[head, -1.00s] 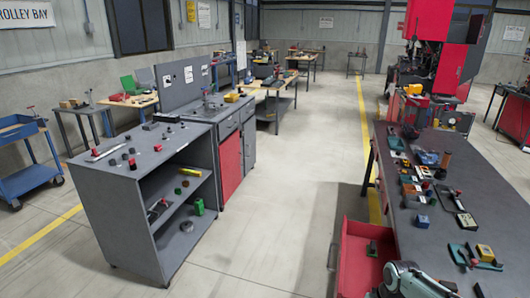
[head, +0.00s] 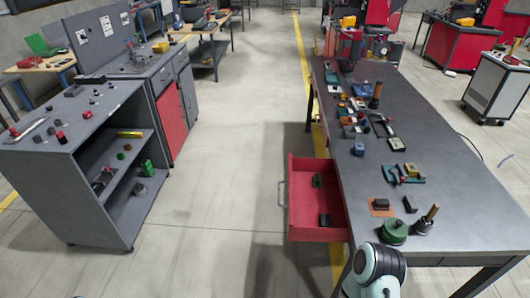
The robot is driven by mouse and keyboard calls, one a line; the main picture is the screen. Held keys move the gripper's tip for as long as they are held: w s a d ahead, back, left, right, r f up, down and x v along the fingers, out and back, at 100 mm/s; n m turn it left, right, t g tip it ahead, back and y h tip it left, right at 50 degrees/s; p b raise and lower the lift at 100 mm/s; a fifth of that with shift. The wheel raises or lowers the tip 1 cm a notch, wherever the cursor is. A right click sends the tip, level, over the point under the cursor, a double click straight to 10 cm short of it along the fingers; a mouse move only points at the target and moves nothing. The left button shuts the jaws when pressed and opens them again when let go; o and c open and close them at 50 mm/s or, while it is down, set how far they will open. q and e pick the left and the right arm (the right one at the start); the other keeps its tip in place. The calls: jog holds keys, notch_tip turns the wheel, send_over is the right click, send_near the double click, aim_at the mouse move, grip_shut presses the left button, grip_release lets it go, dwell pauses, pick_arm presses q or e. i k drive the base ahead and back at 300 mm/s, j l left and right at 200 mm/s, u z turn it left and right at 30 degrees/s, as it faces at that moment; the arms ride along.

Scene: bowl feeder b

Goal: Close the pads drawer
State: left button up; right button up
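A red drawer (head: 317,232) stands pulled out from the left side of the long grey workbench (head: 440,160). It has a grey bar handle (head: 282,194) on its left front. Inside it lie a dark green block (head: 317,181) and a dark block (head: 325,220). A white and dark link of my arm (head: 378,265) shows at the bottom edge, just below the drawer and the bench's near corner. Neither of my grippers is in the picture.
Many small tools and parts lie on the bench, including a round green piece (head: 394,231) at the near end. A grey shelf unit (head: 90,190) stands at the left. The floor (head: 225,150) between shelf and bench is clear.

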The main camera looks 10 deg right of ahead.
aim_at(306, 203)
jog(key=j+z, duration=0.2)
jog(key=z, duration=0.15)
jog(key=i+j+z, duration=0.1)
jog(key=j+z, duration=0.4)
jog(key=z, duration=0.2)
